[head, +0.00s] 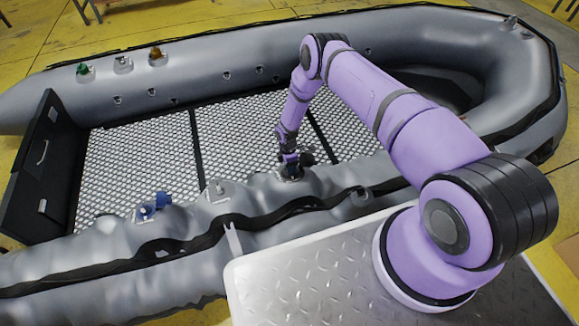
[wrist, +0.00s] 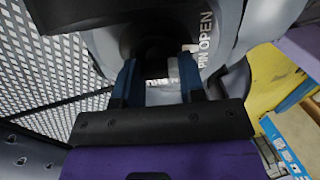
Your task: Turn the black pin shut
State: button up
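The near grey tube of the boat carries a dark round fitting, which looks like the black pin (wrist: 152,45), in the wrist view. White lettering "PIN OPEN" (wrist: 204,40) runs beside it. My gripper (wrist: 157,70) has its two blue fingers spread apart in front of this fitting, with a clear gap between them. In the head view my gripper (head: 291,160) points down at the near tube, at a dark fitting it largely hides. I cannot tell whether the fingers touch the pin.
A white pin (head: 217,188) and a blue pin (head: 152,205) stand further left on the near tube (head: 110,250). Green (head: 83,69), white (head: 123,62) and orange (head: 157,54) pins stand on the far tube. The mesh floor (head: 150,160) is clear.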

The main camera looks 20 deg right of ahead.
jog(key=shift+m, duration=0.5)
jog(key=m, duration=0.3)
jog(key=shift+a+m, duration=0.1)
jog(key=shift+m, duration=0.3)
jog(key=m, duration=0.4)
jog(key=shift+w+a+m, duration=0.1)
jog(key=shift+m, duration=0.2)
jog(key=m, duration=0.4)
jog(key=shift+w+m, duration=0.15)
jog(key=shift+m, duration=2.05)
jog(key=o, duration=0.9)
jog(key=shift+o, duration=0.2)
